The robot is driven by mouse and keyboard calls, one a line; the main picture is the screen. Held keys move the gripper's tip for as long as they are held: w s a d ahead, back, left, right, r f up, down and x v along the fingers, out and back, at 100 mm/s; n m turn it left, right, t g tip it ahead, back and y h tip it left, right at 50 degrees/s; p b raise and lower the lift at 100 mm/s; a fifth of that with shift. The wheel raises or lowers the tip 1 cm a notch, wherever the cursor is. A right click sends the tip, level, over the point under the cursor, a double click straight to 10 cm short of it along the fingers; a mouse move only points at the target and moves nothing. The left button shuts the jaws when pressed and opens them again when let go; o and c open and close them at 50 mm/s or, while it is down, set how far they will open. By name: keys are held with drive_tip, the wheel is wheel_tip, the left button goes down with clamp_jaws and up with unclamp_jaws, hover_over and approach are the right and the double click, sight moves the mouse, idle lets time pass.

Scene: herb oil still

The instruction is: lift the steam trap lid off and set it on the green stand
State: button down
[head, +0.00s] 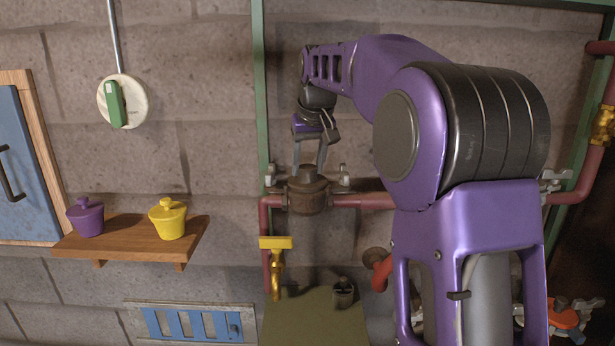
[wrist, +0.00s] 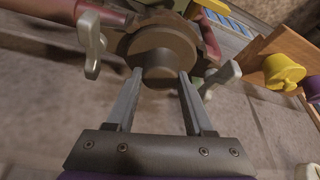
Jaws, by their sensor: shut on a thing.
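The steam trap (head: 306,204) is a dark brown round body in the red pipe on the wall. Its lid (head: 306,186) has a round knob on top and appears to sit on the body; I see no clear gap. My gripper (head: 310,168) reaches down from above, shut on the lid's knob. In the wrist view, the fingers of my gripper (wrist: 160,74) lie on either side of the knob (wrist: 158,66). The green stand (head: 300,322) is an olive flat top below the trap, with a small dark metal piece (head: 343,293) at its back right.
Pale wing nuts (head: 270,177) flank the trap. A yellow-handled valve (head: 276,262) hangs left below it. A wooden shelf (head: 130,240) at left holds a purple pot (head: 85,218) and a yellow pot (head: 168,221). The stand's left and front are clear.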

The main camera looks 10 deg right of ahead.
sight(308, 167)
drive_tip(key=shift+r, duration=0.15)
wheel_tip(308, 167, up, 7)
drive_tip(key=shift+r+p, duration=0.2)
drive_tip(key=shift+p, duration=0.9)
wheel_tip(308, 167, up, 7)
drive_tip(key=shift+f, duration=0.1)
